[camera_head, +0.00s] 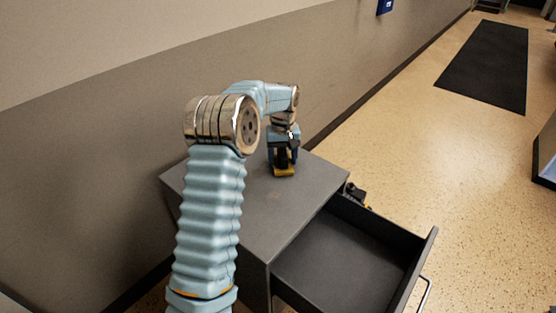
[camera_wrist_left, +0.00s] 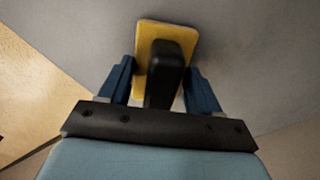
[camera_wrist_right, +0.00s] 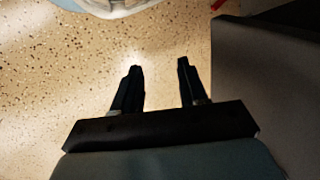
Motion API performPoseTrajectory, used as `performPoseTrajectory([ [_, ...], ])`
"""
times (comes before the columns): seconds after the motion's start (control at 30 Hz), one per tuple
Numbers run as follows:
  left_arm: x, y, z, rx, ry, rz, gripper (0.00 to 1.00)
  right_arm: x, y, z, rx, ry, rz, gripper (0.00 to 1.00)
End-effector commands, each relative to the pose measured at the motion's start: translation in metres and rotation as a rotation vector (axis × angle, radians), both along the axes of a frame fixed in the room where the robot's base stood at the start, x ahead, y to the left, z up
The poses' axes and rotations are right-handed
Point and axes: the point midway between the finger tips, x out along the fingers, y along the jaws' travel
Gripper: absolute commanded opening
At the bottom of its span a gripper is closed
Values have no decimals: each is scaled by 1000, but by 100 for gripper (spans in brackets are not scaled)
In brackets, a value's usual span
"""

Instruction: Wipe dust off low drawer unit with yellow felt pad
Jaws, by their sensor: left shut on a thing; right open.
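The low drawer unit (camera_head: 285,207) is dark grey with a flat top, standing against the wall. Its drawer (camera_head: 345,262) is pulled out, and it looks empty. My left gripper (camera_head: 283,160) is over the far part of the top, shut on the black handle (camera_wrist_left: 163,75) of the yellow felt pad (camera_wrist_left: 185,35). The pad's yellow edge (camera_head: 284,172) shows low under the gripper, at or close to the top; I cannot tell if it touches. No dust can be made out. My right gripper (camera_wrist_right: 158,75) is open and empty above the speckled floor, beside a grey panel.
The wall (camera_head: 120,150) runs along the unit's left side. The drawer's metal handle (camera_head: 424,295) sticks out at lower right. A small dark object (camera_head: 356,194) shows behind the drawer. Speckled floor (camera_head: 400,150) is clear to the right, with a black mat (camera_head: 488,65) farther off.

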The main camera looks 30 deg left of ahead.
Motion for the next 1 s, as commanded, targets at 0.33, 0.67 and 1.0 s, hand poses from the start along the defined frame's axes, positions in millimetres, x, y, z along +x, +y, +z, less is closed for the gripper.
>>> performPoseTrajectory([
  [0.33,22,-2,0,-1,1,0,39,0,0,0,0,0,0,43],
  [0.67,38,-2,2,-1,1,1,39,0,0,0,0,0,0,43],
  [1.0,39,19,-1,0,0,1,39,0,0,-1,0,0,0,43],
])
